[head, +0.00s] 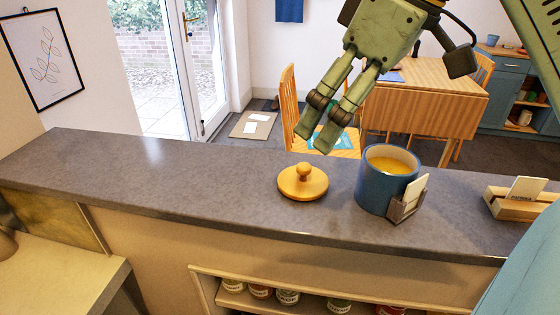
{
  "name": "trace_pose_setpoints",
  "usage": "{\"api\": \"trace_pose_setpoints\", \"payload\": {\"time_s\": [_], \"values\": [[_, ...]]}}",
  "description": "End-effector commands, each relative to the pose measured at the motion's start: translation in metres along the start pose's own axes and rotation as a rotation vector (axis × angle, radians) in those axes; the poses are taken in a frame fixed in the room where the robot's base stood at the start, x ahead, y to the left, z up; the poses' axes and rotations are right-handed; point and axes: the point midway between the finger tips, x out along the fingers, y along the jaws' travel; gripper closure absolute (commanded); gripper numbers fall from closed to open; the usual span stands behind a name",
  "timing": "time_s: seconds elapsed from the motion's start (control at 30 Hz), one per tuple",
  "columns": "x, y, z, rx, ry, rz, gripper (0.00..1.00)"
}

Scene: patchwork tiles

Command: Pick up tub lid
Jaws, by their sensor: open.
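The tub lid (303,184) is a round, orange-yellow wooden disc with a knob on top. It lies flat on the grey counter (180,180), left of the blue tub. The blue tub (384,187) stands upright and uncovered, with yellow contents showing inside. My gripper (317,140) is above the counter's far side, above and slightly right of the lid. Its two green fingers point down and to the left. They are apart, with nothing visible between them, and do not touch the lid.
A small card holder (408,203) leans by the tub's front right. A wooden block with a card (522,197) sits farther right. The counter left of the lid is clear. A chair (290,107) and a wooden table (425,100) stand beyond the counter.

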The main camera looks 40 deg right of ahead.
Motion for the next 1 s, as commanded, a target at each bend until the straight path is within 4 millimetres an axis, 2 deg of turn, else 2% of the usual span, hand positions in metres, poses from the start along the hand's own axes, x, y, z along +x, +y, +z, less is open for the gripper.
{"api": "trace_pose_setpoints", "payload": {"time_s": [0.23,0.47,0.73,0.87,1.0], "values": [[0.039,-0.001,0.001,-0.003,-0.001,-0.005,0.16],[0.056,-0.002,0.0,-0.001,-0.001,-0.003,0.16],[0.093,-0.007,-0.002,0.003,-0.003,0.0,0.16],[0.103,-0.007,-0.002,0.0,-0.001,-0.001,0.16],[0.105,-0.007,-0.002,0.0,-0.001,-0.001,0.16]]}}
